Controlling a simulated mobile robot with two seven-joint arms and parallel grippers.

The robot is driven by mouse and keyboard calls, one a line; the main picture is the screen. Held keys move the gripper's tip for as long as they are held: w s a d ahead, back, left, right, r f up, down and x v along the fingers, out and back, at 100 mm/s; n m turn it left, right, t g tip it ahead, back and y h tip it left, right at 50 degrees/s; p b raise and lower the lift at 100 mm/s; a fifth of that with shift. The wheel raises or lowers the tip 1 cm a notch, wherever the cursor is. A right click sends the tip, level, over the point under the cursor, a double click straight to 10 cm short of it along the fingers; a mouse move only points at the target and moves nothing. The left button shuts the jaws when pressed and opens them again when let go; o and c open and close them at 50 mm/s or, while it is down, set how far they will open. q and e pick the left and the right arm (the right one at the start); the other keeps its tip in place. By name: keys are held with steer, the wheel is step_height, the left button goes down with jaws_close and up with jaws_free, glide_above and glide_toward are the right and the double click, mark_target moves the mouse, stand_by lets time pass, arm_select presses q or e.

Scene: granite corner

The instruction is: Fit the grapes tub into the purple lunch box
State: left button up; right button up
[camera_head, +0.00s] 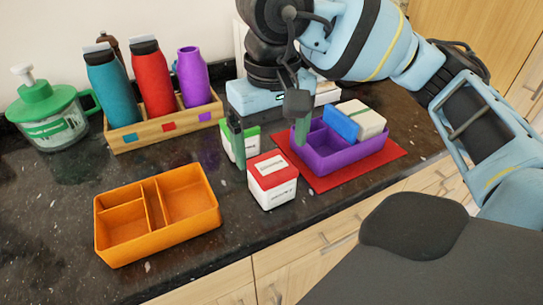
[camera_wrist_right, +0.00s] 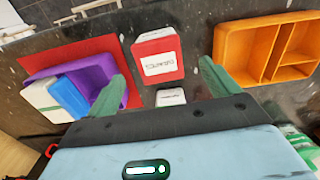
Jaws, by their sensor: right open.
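The purple lunch box (camera_head: 345,163) lies on a red mat in the head view, and it shows at the left of the right wrist view (camera_wrist_right: 103,78). Its left compartments look empty. A green-lidded white tub (camera_head: 230,150) stands left of it, partly hidden by a finger. A red-lidded white tub (camera_head: 272,182) stands in front of that one, clear of the box. The labels are too small to read, so I cannot tell which tub holds grapes. My right gripper (camera_head: 268,138) is open, pointing down, its fingers either side of the green-lidded tub. My left gripper is out of view.
A blue item (camera_head: 341,124) and a cream item (camera_head: 365,121) sit in the lunch box's right part. An orange divided box (camera_head: 208,221) stands empty at the front left. Bottles in a wooden rack (camera_head: 165,132) and a green-lidded jar (camera_head: 48,125) stand behind.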

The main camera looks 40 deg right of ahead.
mark_target(271, 165)
steer(key=shift+w+d+f, duration=0.1)
steer(key=shift+f, duration=1)
steer(key=shift+w+d+f, duration=0.1)
steer(key=shift+f, duration=1)
steer(key=c, duration=1.4)
